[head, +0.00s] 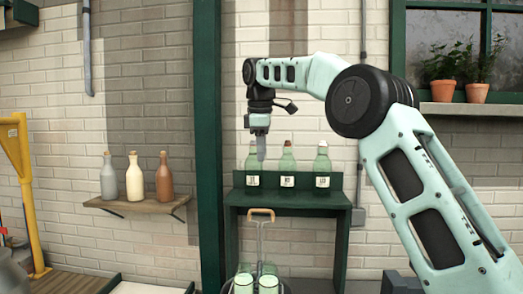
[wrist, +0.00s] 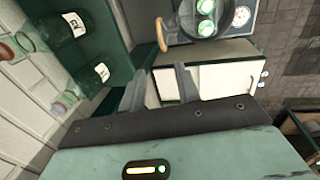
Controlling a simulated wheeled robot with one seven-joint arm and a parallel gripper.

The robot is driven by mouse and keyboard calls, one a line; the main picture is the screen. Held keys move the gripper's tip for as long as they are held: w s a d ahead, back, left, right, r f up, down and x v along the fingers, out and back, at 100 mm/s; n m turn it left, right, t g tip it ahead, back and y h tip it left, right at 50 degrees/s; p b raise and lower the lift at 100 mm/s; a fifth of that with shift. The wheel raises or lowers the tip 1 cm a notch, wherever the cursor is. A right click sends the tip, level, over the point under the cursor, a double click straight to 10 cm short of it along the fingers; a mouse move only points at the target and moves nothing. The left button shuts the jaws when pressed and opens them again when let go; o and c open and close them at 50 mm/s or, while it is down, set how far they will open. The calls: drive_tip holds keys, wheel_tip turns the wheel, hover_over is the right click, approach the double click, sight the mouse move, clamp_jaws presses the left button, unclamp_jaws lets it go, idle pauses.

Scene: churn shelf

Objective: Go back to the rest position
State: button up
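My gripper (head: 261,156) points down in front of the left green bottle on the green shelf stand in the head view. In the wrist view my gripper (wrist: 160,76) has its two fingers apart with nothing between them. My arm reaches in from the right and bends down at the wrist. Three green bottles (head: 288,166) stand upright on the green shelf stand (head: 290,198). The bottles also show at the left of the wrist view (wrist: 62,28).
A carrier with a wooden handle (head: 262,214) holds bottles (head: 268,284) below the stand. Three bottles (head: 134,178) stand on a wooden wall shelf (head: 140,206) at left. A green post (head: 207,150) stands between them. Potted plants (head: 442,92) sit on the right windowsill.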

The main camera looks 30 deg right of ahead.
idle(0.5)
drive_tip(key=s+a+f+y+b, duration=0.1)
drive_tip(key=s+a+f+b, duration=0.2)
drive_tip(key=s+a+f, duration=0.7)
drive_tip(key=s+a+f+y+b, duration=0.1)
drive_tip(key=s+a+f+b, duration=0.2)
drive_tip(key=s+a+f, duration=0.7)
drive_tip(key=s+f+m+g+b, duration=0.1)
drive_tip(key=s+f+b, duration=0.1)
drive_tip(key=s+f, duration=0.6)
drive_tip(key=s+a+f+m+b, duration=0.1)
drive_tip(key=s+f+m+b, duration=0.1)
drive_tip(key=s+f, duration=0.7)
drive_tip(key=s, duration=0.5)
drive_tip(key=shift+a+g+b, duration=0.15)
drive_tip(key=shift+g+b, duration=0.15)
drive_tip(key=shift+g, duration=0.1)
